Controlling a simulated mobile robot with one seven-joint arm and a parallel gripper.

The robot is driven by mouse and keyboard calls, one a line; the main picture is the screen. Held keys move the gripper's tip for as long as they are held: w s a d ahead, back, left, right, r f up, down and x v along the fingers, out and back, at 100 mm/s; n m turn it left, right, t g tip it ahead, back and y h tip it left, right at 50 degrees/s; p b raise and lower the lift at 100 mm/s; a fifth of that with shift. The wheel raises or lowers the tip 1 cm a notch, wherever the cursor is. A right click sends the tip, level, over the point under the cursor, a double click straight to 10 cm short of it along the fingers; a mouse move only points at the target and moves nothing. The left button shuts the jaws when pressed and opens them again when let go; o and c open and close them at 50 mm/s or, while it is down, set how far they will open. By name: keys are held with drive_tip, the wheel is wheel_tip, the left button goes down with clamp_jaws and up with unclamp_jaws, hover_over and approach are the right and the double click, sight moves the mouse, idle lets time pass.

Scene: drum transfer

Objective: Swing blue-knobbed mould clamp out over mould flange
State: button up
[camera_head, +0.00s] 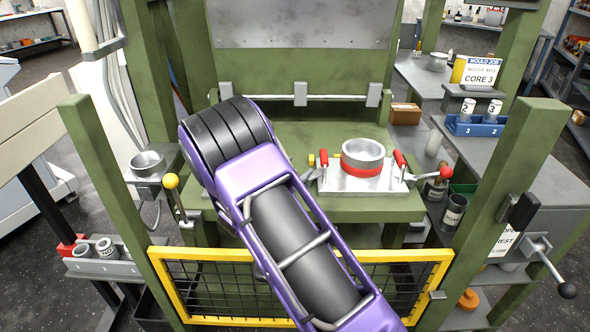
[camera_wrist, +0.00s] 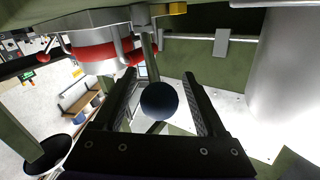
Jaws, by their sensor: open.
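In the wrist view, my gripper (camera_wrist: 160,77) is open, with a finger on each side of a dark blue ball knob (camera_wrist: 159,103). I cannot tell whether either finger touches it. A metal clamp rod (camera_wrist: 147,50) runs from the knob towards the mould, where a red band (camera_wrist: 98,51) shows at upper left. In the head view, the mould (camera_head: 363,152) is a silver ring above a red band on a pale flange plate (camera_head: 345,182). My purple arm hides my gripper and the blue knob there.
Red-handled clamps (camera_head: 322,160) stand beside the mould, with a red ball lever (camera_head: 446,173) to its right. A yellow-knobbed lever (camera_head: 171,181) stands at left. Green press posts (camera_head: 505,190) flank the area. A yellow-framed mesh guard (camera_head: 405,290) crosses the front.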

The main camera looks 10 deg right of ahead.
drive_tip(key=shift+s+a, duration=0.1)
drive_tip(key=p+v, duration=0.1)
drive_tip(key=v, duration=1.6)
drive_tip(key=shift+s, duration=0.1)
